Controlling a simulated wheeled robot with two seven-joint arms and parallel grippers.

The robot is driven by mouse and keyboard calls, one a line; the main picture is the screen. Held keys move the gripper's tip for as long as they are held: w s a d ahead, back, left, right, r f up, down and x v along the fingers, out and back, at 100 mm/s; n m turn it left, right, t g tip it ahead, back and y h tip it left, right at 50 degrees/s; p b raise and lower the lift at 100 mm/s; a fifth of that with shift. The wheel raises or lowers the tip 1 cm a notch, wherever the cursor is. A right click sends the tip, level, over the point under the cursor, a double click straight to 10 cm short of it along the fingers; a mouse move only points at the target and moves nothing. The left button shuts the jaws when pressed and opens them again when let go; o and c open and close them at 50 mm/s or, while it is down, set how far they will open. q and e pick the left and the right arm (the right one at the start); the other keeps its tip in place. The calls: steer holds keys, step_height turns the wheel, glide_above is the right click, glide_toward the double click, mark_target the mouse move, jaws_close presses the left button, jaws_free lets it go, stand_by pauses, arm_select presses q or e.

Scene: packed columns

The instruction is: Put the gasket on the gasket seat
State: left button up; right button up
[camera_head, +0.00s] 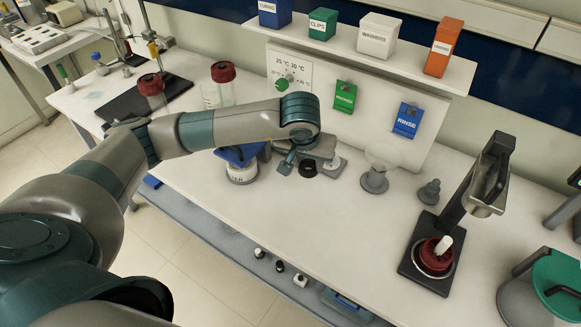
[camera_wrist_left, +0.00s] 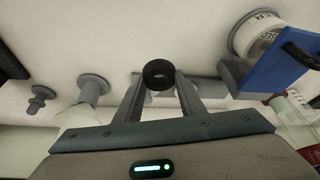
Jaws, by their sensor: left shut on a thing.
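The gasket, a black ring (camera_wrist_left: 158,73), is between the fingertips of my left gripper (camera_wrist_left: 160,82), which is shut on it. In the head view the gasket (camera_head: 308,169) shows as a small dark ring below my left wrist, above the white bench. My left arm hides part of the gripper there. A grey stepped post (camera_head: 430,192) stands to the right; it also shows in the left wrist view (camera_wrist_left: 41,97). I cannot tell for sure which grey fixture is the gasket seat. My right gripper is not in view.
A grey stand with a pale cone (camera_head: 375,181) stands between the gripper and the stepped post. A blue clamp with a white labelled jar (camera_head: 242,174) is close on the left. A dark press (camera_head: 430,270) with a red part stands at right. The front bench is clear.

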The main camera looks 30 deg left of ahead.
arm_select(q)
steer(key=p, duration=0.2)
glide_above(294, 178)
steer(key=s, duration=0.2)
steer(key=f, duration=0.2)
steer(key=shift+w+d+f, duration=0.1)
steer(key=shift+w+f, duration=0.1)
steer(key=shift+f, duration=0.2)
steer(key=shift+f, duration=0.1)
steer(key=shift+f+p, duration=0.9)
steer(key=shift+f, duration=1)
steer(key=shift+f+b, duration=0.25)
steer(key=shift+b, duration=0.1)
steer(key=o, duration=1)
steer(key=shift+r, duration=0.1)
